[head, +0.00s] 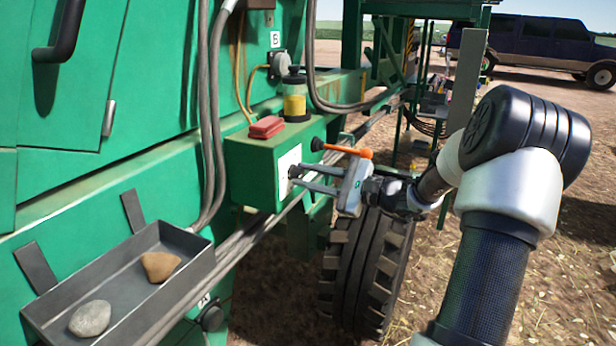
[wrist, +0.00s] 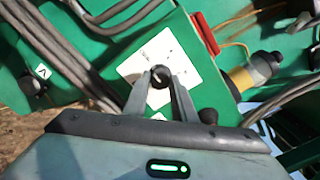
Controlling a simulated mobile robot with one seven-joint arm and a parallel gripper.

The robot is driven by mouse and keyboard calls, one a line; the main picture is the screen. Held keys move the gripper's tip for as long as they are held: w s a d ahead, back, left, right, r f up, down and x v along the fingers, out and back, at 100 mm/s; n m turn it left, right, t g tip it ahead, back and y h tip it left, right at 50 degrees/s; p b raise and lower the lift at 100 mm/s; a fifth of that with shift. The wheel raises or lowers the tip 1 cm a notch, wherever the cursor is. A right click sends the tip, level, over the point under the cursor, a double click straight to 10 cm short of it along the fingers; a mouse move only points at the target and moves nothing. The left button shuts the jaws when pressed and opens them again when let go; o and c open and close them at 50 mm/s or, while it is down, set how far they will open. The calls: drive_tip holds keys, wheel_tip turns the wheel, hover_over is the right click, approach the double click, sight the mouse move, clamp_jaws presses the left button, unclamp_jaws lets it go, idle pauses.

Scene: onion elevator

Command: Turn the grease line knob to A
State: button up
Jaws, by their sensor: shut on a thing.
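A green box (head: 250,165) on the machine's side carries a white plate (head: 288,160) on its front. My gripper (head: 294,177) reaches it from the right, its two grey fingers shut on the small dark grease line knob (wrist: 160,74) at the plate. In the wrist view the white plate (wrist: 183,62) shows around the fingertips (wrist: 160,79), with small marks too blurred to read. The fingers hide much of the knob, so I cannot tell which way it points. A label A (head: 204,300) is low on the machine; a label B (head: 275,39) is higher up.
A red block (head: 267,127) and a yellow-and-black canister (head: 295,97) stand on the box. An orange lever with a black end (head: 348,151) lies just above my gripper. A grey tray (head: 130,275) with two stones, hoses (head: 207,110) and a tyre (head: 365,270) are nearby.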

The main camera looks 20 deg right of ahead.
drive_tip(key=shift+r+p, duration=0.15)
drive_tip(key=shift+p, duration=0.3)
drive_tip(key=m+p, duration=0.2)
drive_tip(key=shift+r+p, duration=0.15)
drive_tip(key=shift+p, duration=0.25)
drive_tip(key=m+p, duration=0.3)
drive_tip(key=p, duration=0.1)
drive_tip(key=shift+m, duration=0.4)
drive_tip(key=m+p, duration=0.3)
drive_tip(key=p, duration=0.1)
drive_tip(key=shift+f+m+p, duration=0.15)
drive_tip(key=shift+m+p, duration=0.45)
drive_tip(key=shift+m, duration=0.15)
drive_tip(key=shift+f+m+p, duration=0.15)
drive_tip(key=shift+m+p, duration=0.45)
drive_tip(key=shift+m, duration=0.15)
drive_tip(key=o, duration=1)
drive_tip(key=shift+o, duration=0.2)
drive_tip(key=shift+s+d, duration=0.1)
drive_tip(key=shift+s, duration=0.05)
